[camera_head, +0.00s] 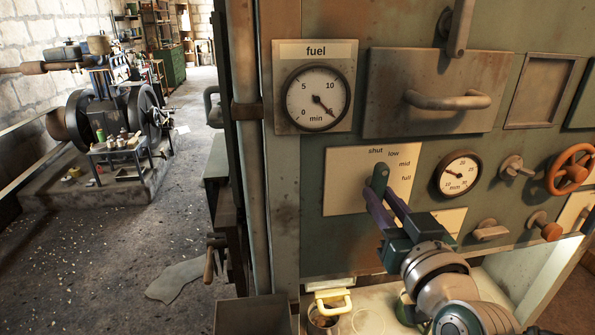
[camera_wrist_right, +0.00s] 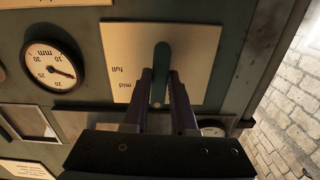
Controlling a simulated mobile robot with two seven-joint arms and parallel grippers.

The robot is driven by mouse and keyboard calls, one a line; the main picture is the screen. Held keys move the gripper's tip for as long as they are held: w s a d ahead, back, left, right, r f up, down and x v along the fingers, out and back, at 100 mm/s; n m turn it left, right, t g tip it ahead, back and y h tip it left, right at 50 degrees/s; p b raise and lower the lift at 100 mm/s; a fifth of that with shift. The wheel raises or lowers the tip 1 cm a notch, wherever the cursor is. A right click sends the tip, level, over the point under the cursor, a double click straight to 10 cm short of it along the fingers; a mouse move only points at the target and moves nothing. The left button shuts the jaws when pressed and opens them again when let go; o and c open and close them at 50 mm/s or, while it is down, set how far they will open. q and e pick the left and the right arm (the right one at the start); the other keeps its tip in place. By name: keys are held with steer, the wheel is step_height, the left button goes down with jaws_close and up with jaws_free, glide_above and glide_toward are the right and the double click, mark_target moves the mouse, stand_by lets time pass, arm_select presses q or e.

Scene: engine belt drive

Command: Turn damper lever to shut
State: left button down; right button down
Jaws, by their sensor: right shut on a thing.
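The green damper lever (camera_head: 380,176) is on a pale plate (camera_head: 345,180) marked shut, low, mid and full. In the head view its upper end is just below the word shut, and its lower part is hidden by my fingers. My right gripper (camera_head: 379,194) reaches up from the lower right and is shut on the lever. The right wrist view, turned upside down, shows the lever (camera_wrist_right: 162,58) between the two fingers of the gripper (camera_wrist_right: 161,76). The words shut and low are hidden there. My left gripper is not in view.
A fuel gauge (camera_head: 317,98) and a drawer-like panel with a handle (camera_head: 448,101) are above the plate. A round dial (camera_head: 458,174), several knobs and an orange handwheel (camera_head: 570,170) are to the right. A vertical pipe (camera_head: 246,150) edges the cabinet at left.

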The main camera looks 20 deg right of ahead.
steer(key=shift+n, duration=0.4)
steer(key=c, duration=0.7)
jaws_free()
steer(key=shift+s+a, duration=0.1)
steer(key=shift+s, duration=0.25)
steer(key=v, duration=0.9)
steer(key=shift+s, duration=0.1)
